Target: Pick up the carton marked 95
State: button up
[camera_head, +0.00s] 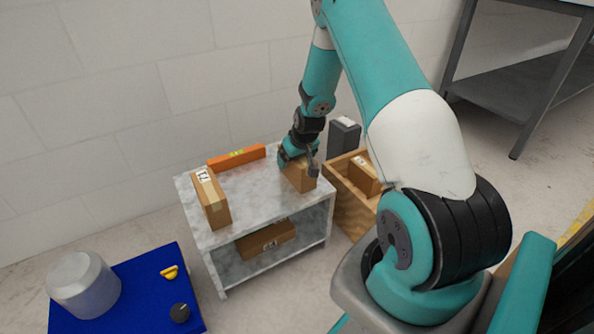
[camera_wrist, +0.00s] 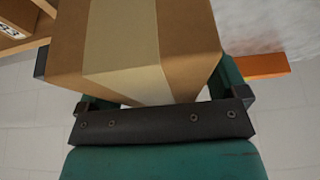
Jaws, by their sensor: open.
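My gripper (camera_head: 298,163) is open at the right end of the grey marble-topped stand (camera_head: 250,196), over a brown carton (camera_head: 300,180). In the wrist view this carton (camera_wrist: 190,40), with a pale tape strip, fills the space between my fingers, one on each side. No number shows on its visible faces; I cannot tell whether the fingers touch it. Another carton (camera_head: 365,176) sits in the wooden crate (camera_head: 350,208) to the right. At the wrist view's upper left a label (camera_wrist: 8,30) looks like 93 or 95, not clearly readable.
A taped carton (camera_head: 211,203) with a hard-to-read label stands at the stand's left. An orange box (camera_head: 237,157) lies at its back edge. Another carton (camera_head: 265,241) lies on the lower shelf. A dark grey box (camera_head: 343,138) stands behind the crate. A blue platform (camera_head: 130,300) holds a translucent container (camera_head: 84,284).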

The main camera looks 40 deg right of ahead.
jog(key=shift+f, duration=0.15)
dwell(0.5)
jog(key=c, duration=1.3)
